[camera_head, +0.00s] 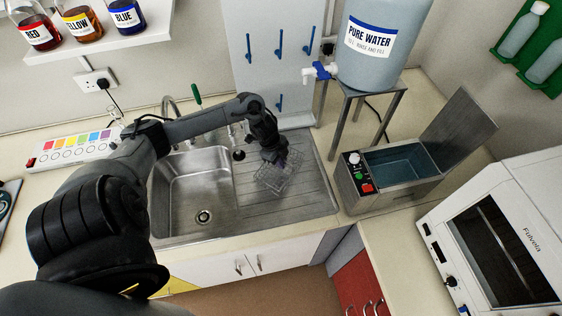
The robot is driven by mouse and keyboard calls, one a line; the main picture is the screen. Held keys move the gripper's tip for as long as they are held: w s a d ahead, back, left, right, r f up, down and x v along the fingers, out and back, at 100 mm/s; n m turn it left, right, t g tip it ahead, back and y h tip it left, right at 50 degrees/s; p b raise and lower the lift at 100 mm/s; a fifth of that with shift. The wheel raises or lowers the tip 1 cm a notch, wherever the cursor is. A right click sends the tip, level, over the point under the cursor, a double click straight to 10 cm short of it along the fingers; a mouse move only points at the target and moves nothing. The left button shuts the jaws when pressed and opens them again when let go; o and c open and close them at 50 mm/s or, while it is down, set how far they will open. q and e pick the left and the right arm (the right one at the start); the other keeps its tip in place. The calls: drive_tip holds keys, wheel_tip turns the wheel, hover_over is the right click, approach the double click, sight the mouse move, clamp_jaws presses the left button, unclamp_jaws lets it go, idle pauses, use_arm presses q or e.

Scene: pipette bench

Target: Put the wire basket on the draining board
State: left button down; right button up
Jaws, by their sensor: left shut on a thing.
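The wire basket (272,182) is a small pale mesh box, over the ribbed draining board (315,200) to the right of the sink bowl. My left arm reaches across the sink from the left. My left gripper (270,158) points down and is shut on the basket at its upper side. The basket looks slightly tilted; I cannot tell whether its underside touches the board. The fingertips are small and partly hidden against the basket. My right gripper does not show.
The steel sink bowl (200,195) is empty. A water bath with an open lid (395,170) stands right of the board. A water tank (375,50) sits on a metal stand behind it. A blue-hooked pegboard (265,50) rises behind the board. The board's right part is clear.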

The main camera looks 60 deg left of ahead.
use_arm(q)
drive_tip(key=shift+f, duration=0.15)
drive_tip(key=shift+f, duration=0.2)
drive_tip(key=c, duration=1.2)
unclamp_jaws()
drive_tip(key=shift+r, duration=0.2)
